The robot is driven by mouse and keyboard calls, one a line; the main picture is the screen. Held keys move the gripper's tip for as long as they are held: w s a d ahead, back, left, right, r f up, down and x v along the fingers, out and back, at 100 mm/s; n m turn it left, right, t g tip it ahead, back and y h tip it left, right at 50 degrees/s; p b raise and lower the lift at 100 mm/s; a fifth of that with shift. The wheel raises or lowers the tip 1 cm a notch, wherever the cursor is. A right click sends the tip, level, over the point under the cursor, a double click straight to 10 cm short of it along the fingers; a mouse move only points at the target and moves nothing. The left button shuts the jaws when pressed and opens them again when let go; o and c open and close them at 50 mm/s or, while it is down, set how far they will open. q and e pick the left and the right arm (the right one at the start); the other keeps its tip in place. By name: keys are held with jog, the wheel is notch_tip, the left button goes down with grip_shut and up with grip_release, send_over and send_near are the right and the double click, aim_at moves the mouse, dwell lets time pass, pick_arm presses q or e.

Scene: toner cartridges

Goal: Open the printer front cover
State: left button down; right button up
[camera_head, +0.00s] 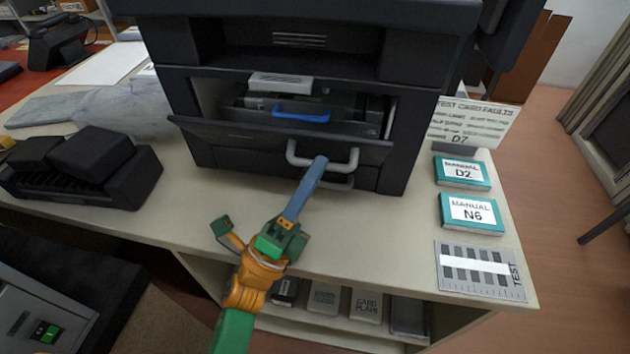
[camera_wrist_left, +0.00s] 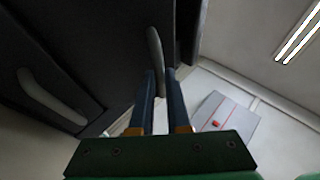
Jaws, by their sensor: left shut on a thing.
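The black printer (camera_head: 300,55) stands on the table. Its front cover (camera_head: 235,130) is tilted outward at the top, partly open, and the inside with a blue handle (camera_head: 302,112) and a grey label shows behind it. My left gripper (camera_head: 318,165) is shut on the cover's grey handle (camera_head: 350,158). In the left wrist view the two blue fingers (camera_wrist_left: 160,85) stand on either side of the handle (camera_wrist_left: 154,50). A second grey handle (camera_wrist_left: 50,98) shows at the left there. My right gripper is in neither view.
Teal manuals (camera_head: 470,212) and a grey test card (camera_head: 480,270) lie at the table's right. A black tray-like device (camera_head: 85,165) and a clear plastic bag (camera_head: 125,108) lie to the left. The table front before the printer is clear. Boxes (camera_head: 366,304) sit on the shelf below.

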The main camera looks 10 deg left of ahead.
pick_arm(q)
jog(key=shift+f+h, duration=0.1)
jog(key=shift+h, duration=0.2)
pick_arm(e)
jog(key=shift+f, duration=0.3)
pick_arm(q)
jog(key=c, duration=0.9)
grip_release()
